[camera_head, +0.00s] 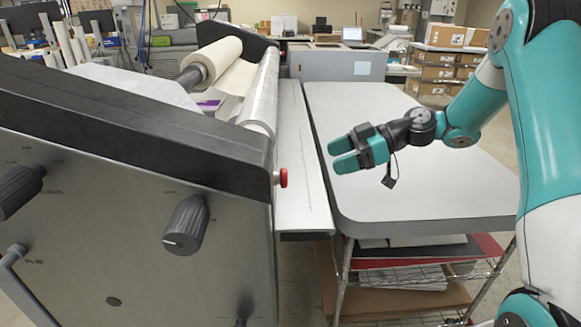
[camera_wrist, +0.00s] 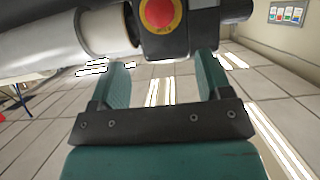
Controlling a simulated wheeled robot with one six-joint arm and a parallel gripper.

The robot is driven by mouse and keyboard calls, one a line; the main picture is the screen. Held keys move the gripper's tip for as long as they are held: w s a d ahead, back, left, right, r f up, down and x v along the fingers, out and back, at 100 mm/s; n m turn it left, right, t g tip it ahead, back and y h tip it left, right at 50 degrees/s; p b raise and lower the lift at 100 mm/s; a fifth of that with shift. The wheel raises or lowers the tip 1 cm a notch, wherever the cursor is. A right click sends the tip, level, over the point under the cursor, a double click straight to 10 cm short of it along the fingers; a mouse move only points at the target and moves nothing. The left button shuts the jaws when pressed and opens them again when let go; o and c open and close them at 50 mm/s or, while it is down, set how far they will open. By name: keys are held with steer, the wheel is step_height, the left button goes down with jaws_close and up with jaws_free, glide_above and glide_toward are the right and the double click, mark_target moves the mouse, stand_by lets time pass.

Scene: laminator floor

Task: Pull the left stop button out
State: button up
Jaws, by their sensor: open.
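The red stop button (camera_head: 283,178) sticks out from the right side of the laminator's near end panel in the head view. A round red button on a yellow ring (camera_wrist: 160,12) shows at the top middle of the wrist view, on a dark end block. My gripper (camera_head: 338,154) is above the grey table, to the right of the button and apart from it, with its fingers towards the laminator. In the wrist view my gripper (camera_wrist: 163,66) has its two teal fingers spread, with nothing between them. The button lies beyond the fingertips.
The laminator (camera_head: 150,225) fills the left, with black knobs (camera_head: 187,225) on its end panel and a white roll (camera_head: 218,58) on top. The table (camera_head: 430,180) below my gripper is bare. A rack with sheets (camera_head: 400,277) sits underneath. Boxes (camera_head: 434,75) stand behind.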

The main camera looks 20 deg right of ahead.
mark_target(281, 178)
steer(key=p+x, duration=0.3)
steer(key=x, duration=0.8)
steer(key=shift+a+f+p, duration=0.15)
steer(key=shift+a+p, duration=0.15)
steer(key=shift+p, duration=0.1)
steer(key=shift+w, duration=0.1)
